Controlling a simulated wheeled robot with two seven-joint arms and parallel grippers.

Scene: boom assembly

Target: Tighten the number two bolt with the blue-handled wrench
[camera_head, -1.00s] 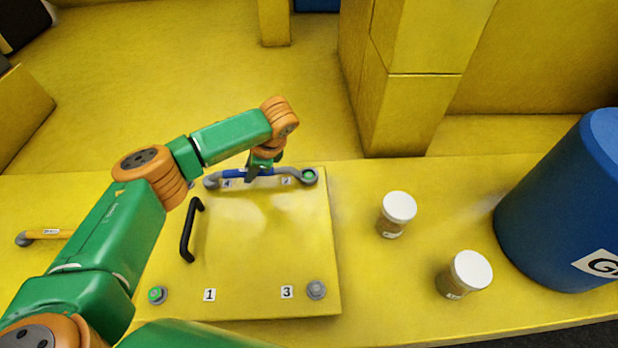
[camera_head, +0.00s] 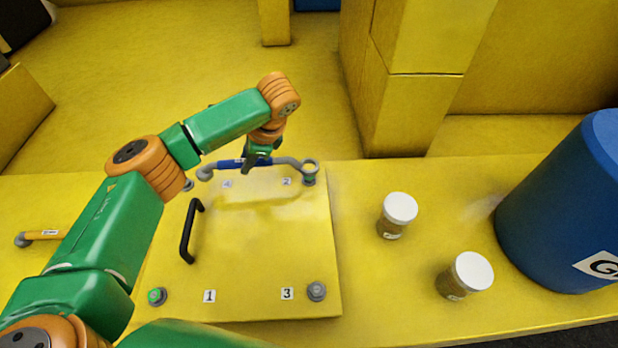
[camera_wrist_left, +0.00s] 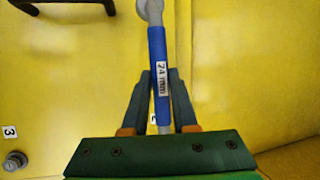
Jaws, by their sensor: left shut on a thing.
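The blue-handled wrench (camera_head: 245,162) is held level above the far edge of the yellow panel (camera_head: 250,240). Its ring end (camera_head: 310,165) is just above the number two bolt (camera_head: 309,180), at the panel's far right corner. The ring looks lifted clear of the bolt. My left gripper (camera_head: 250,160) is shut on the blue handle. In the left wrist view its fingers (camera_wrist_left: 161,100) lie on both sides of the handle (camera_wrist_left: 158,55), which carries a "24 mm" label. My right gripper is out of view.
Bolts sit at number 1 (camera_head: 157,295) with a green top, number 3 (camera_head: 316,290) and, partly hidden, number 4 (camera_head: 188,185). A black handle (camera_head: 190,230) stands on the panel. Two white-lidded jars (camera_head: 398,212) (camera_head: 470,275), a blue bin (camera_head: 560,210) and an orange-handled tool (camera_head: 45,234) are around it.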

